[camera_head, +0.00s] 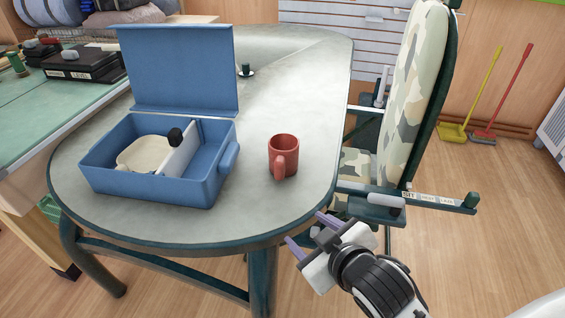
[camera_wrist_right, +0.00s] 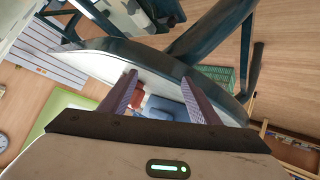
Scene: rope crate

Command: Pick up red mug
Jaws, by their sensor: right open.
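A red mug (camera_head: 284,153) stands upright on the grey table (camera_head: 285,70), near its right edge, with its handle toward the front. My right gripper (camera_head: 308,232) is open and empty, in front of and to the right of the mug, off the table's front edge. In the right wrist view, the two purple fingers (camera_wrist_right: 164,98) are apart, and part of the red mug (camera_wrist_right: 137,98) shows beyond them, beside the left finger. My left gripper is not in view.
A blue crate (camera_head: 160,190) with its lid up stands left of the mug, holding a beige item and a divider. A small dark object (camera_head: 245,71) sits farther back. A camouflage chair (camera_head: 415,90) stands right of the table. The tabletop around the mug is clear.

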